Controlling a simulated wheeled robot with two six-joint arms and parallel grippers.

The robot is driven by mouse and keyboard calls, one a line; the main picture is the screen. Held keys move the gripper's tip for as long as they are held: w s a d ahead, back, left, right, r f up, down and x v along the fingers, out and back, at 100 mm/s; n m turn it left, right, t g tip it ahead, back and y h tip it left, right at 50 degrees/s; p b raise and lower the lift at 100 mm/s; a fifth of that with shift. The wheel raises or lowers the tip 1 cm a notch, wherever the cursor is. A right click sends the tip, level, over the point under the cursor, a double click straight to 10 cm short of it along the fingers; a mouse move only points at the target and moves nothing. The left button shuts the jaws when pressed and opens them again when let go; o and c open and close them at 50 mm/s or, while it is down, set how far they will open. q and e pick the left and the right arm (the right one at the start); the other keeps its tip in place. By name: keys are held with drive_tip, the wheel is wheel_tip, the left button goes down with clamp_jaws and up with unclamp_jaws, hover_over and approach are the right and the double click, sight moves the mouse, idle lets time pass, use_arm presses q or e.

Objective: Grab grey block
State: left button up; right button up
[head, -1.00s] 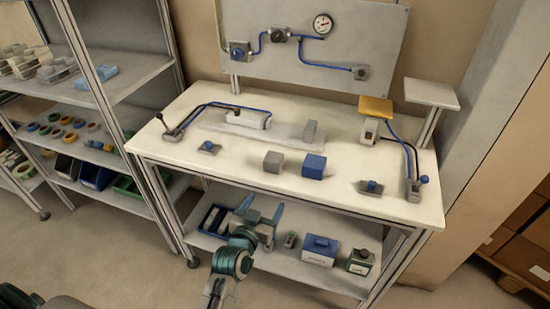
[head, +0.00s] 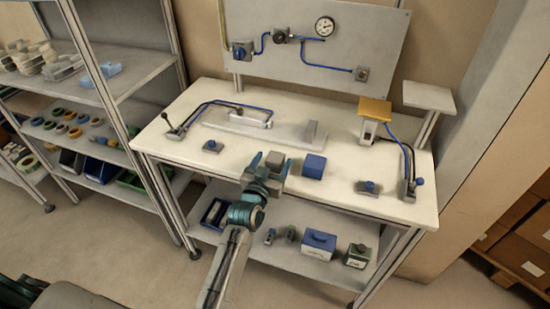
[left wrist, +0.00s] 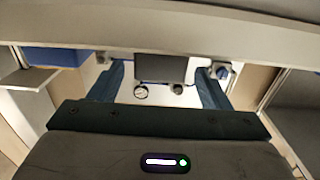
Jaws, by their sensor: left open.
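The grey block (head: 275,158) stands on the front part of the white workbench (head: 330,180), left of a blue block (head: 314,166). My left gripper (head: 268,167) is at the bench's front edge, just in front of the grey block. Its jaws are open, with one finger to each side of the block in the picture. In the left wrist view, which looks upside down, the dark face of the grey block (left wrist: 160,68) shows between the two fingers (left wrist: 160,82). I cannot tell how far the fingers reach along its sides. My right gripper is not in view.
Small blue-knobbed fittings stand at the bench's left (head: 212,146) and right (head: 368,187). A long grey fixture (head: 260,129) lies behind the block. A lower shelf (head: 270,258) holds several boxes. A storage rack (head: 120,90) stands at left.

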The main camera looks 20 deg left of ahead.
use_arm(q)
drive_tip(key=shift+w, duration=0.6)
drive_tip(key=shift+s+d, duration=0.1)
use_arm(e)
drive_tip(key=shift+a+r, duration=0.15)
use_arm(q)
drive_tip(key=c, duration=1.1)
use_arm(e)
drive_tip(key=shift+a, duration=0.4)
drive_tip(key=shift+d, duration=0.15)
